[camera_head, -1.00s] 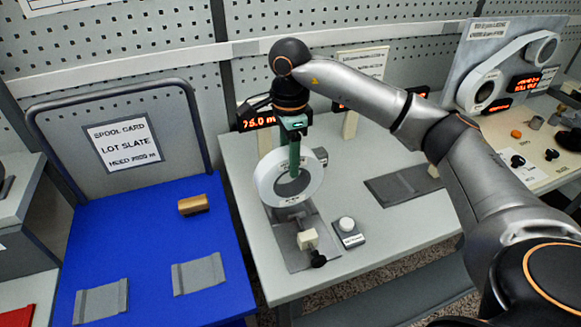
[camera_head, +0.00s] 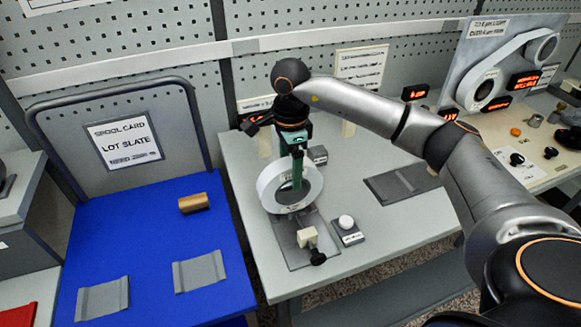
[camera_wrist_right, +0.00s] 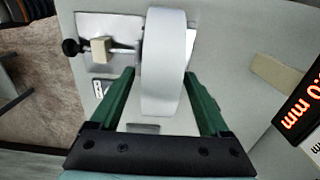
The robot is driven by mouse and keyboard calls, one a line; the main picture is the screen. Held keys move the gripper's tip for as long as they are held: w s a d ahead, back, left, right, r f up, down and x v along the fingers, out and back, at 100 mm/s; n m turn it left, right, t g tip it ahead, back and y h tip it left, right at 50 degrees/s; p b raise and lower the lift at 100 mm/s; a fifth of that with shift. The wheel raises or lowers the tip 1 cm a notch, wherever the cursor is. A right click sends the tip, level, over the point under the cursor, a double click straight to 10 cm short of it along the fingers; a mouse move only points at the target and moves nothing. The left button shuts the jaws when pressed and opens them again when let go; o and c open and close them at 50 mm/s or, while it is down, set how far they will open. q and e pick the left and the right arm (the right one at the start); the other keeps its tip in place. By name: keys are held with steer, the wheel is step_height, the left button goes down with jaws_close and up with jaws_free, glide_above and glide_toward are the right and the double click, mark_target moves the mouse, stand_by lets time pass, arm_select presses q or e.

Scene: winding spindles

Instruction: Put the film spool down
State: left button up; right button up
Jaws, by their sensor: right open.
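The film spool is a white ring (camera_head: 268,187) standing on edge over the grey plate of a small fixture (camera_head: 322,241) on the light grey bench. In the right wrist view the spool (camera_wrist_right: 163,62) shows as a broad white band between the fingers. My right gripper (camera_head: 297,182) points down at it, one green finger showing across the ring's opening. In the wrist view its jaws (camera_wrist_right: 160,82) are open, one finger on each side of the band. The spool's underside contact is hard to see. My left gripper is not in view.
A cream block with a black knob (camera_head: 308,238) and a white-button box (camera_head: 347,230) stand close in front. A blue table (camera_head: 150,250) at left holds a gold-brown roll (camera_head: 194,203) and grey plates. A dark flat plate (camera_head: 400,183) lies at right; bench between is clear.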

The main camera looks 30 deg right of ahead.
step_height(320, 180, up, 12)
steer(key=shift+r, duration=0.15)
stand_by(0.5)
